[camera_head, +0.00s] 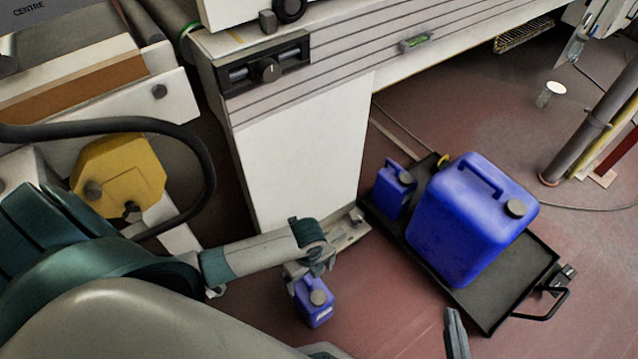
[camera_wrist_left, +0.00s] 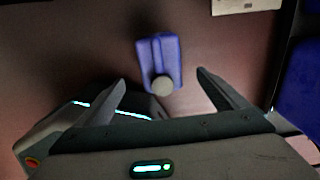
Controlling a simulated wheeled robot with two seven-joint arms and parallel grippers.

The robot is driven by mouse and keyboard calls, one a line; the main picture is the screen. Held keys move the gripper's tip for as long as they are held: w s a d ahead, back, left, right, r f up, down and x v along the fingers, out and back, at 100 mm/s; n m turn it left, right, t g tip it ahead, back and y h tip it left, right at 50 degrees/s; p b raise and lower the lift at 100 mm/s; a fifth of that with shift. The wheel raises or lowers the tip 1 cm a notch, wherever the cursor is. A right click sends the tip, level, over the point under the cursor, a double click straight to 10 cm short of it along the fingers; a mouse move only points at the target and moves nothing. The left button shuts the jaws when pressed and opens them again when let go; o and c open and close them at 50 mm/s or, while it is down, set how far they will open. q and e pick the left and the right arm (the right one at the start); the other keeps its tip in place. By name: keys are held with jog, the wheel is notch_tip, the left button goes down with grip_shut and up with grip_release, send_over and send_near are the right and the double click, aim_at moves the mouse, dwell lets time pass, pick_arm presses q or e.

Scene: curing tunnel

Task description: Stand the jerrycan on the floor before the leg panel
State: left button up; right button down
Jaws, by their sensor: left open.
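A small blue jerrycan (camera_head: 314,305) with a grey cap is on the reddish floor before the white leg panel (camera_head: 300,160), and looks upright. My left gripper (camera_head: 306,272) is over its upper end in the head view. In the left wrist view the jerrycan (camera_wrist_left: 158,58) shows beyond and between the two spread fingertips (camera_wrist_left: 162,82), with no finger seen closed on it. The left gripper is open. A grey piece at the bottom of the head view looks like part of my right gripper (camera_head: 457,335); its jaws cannot be made out.
A black tray trolley (camera_head: 485,312) with a handle stands right of the leg panel. It carries a large blue jerrycan (camera_head: 465,225) and another small one (camera_head: 391,192). A white cup-like object (camera_head: 550,93) and a grey post (camera_head: 590,130) stand farther right.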

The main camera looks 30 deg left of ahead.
pick_arm(q)
jog(key=shift+d, duration=0.1)
jog(key=s+d+r+n+t+h, duration=0.1)
jog(key=d+r+n+t+h, duration=0.2)
jog(key=d, duration=0.4)
jog(key=s+d+r+n+t+h, duration=0.1)
jog(key=d+r+n+t+h, duration=0.1)
jog(key=d+r+n, duration=0.4)
notch_tip(320, 180, up, 17)
jog(key=n+t, duration=0.7)
jog(key=n, duration=0.3)
jog(key=shift+d+f+n+t, duration=0.2)
jog(key=shift+d+n+t, duration=0.1)
jog(key=shift+t, duration=0.1)
